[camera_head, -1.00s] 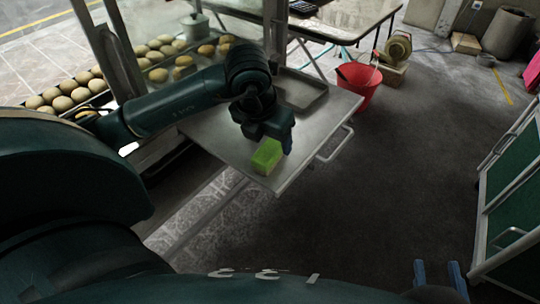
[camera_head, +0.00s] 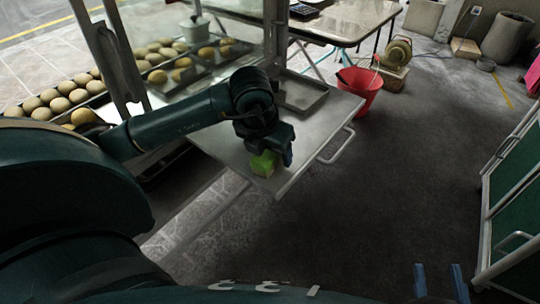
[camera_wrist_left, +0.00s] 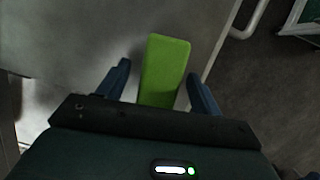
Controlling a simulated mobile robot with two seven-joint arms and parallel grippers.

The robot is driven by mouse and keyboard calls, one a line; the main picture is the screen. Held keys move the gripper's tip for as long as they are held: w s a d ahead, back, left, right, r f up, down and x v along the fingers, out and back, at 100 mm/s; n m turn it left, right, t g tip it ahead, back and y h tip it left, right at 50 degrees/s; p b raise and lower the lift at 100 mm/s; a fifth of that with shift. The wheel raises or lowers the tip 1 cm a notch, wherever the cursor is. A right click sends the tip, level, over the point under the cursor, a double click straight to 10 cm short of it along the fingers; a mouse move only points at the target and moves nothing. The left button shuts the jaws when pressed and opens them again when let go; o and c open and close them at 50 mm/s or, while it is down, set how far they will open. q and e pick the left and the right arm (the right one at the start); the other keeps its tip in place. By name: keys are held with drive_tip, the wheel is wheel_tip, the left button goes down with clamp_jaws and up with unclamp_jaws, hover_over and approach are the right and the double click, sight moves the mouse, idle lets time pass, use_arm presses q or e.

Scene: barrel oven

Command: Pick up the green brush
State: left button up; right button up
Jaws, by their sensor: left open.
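The green brush (camera_head: 263,164) is a bright green block on the metal shelf (camera_head: 222,151), close to its front corner. My left gripper (camera_head: 274,160) is over it and hides part of it in the head view. In the left wrist view the green brush (camera_wrist_left: 165,70) lies between the two blue fingers of my left gripper (camera_wrist_left: 160,88). The fingers are open, with a gap on each side of the brush. My right gripper (camera_head: 440,283) shows at the bottom right, with its two blue fingers apart and nothing between them.
A metal tray (camera_head: 300,94) lies further back on the shelf. A handle (camera_head: 338,146) sticks out from the shelf's right edge. Buns on trays (camera_head: 60,104) are at the left. A red bucket (camera_head: 358,92) stands on the floor behind. A green-panelled cabinet (camera_head: 515,200) stands at the right.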

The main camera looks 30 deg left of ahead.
use_arm(q)
drive_tip(key=shift+f, duration=0.1)
idle(0.3)
drive_tip(key=c, duration=1.1)
